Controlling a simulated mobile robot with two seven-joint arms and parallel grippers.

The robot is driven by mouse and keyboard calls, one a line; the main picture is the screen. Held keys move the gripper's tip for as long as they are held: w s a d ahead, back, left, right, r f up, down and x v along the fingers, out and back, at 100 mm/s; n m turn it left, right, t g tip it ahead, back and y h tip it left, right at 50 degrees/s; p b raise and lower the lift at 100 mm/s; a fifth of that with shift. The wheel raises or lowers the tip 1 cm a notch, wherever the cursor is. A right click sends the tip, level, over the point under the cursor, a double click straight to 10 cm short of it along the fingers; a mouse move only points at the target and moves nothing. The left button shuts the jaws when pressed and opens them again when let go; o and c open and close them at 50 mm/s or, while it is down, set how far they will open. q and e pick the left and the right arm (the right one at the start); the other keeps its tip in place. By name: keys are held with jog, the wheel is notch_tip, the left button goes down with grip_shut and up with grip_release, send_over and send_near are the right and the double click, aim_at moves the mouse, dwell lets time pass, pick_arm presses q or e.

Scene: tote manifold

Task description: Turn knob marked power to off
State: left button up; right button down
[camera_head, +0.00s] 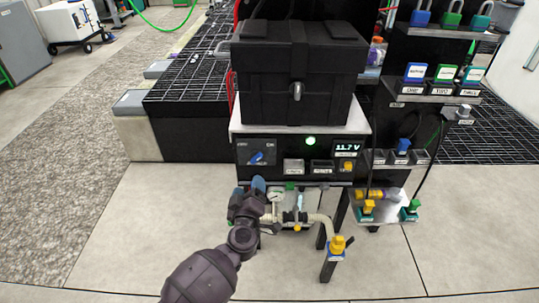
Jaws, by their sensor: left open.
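The knob (257,158) is a small blue handle on the left of the black control panel (283,149), tilted to the right. Small white markings sit above it on both sides, too small to read surely. A green light (310,141) glows on the panel and a display (346,147) reads 11.7 V. My left gripper (249,188) has blue fingertips and is open, just below the panel and under the knob. It appears apart from the knob. My right gripper is not in view.
A black latched box (297,70) stands on top of the panel unit. Shelves with padlocks and coloured parts (441,72) stand at right. The floor in front is clear.

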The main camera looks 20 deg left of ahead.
aim_at(255, 160)
pick_arm(q)
jog(key=shift+n, duration=0.3)
jog(key=x, duration=0.2)
jog(key=b+x, duration=0.1)
jog(key=x, duration=0.1)
jog(key=d+f+x, duration=0.1)
jog(key=x, duration=0.1)
jog(key=shift+w+a+f+b, duration=0.1)
jog(key=shift+w+a+b, duration=0.05)
jog(key=shift+w+b, duration=0.25)
jog(key=b+x, duration=0.1)
jog(key=x, duration=0.3)
jog(key=shift+w+a, duration=0.1)
jog(key=shift+w, duration=0.15)
jog(key=shift+w+a+r+y+b, duration=0.1)
jog(key=shift+w+a+y+b, duration=0.05)
jog(key=shift+w, duration=0.2)
jog(key=shift+w+a+r+y+b, duration=0.1)
jog(key=shift+w+y+b, duration=0.05)
jog(key=shift+w, duration=0.25)
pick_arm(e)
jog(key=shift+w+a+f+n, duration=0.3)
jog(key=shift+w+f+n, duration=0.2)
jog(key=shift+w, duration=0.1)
pick_arm(q)
jog(key=c, duration=0.9)
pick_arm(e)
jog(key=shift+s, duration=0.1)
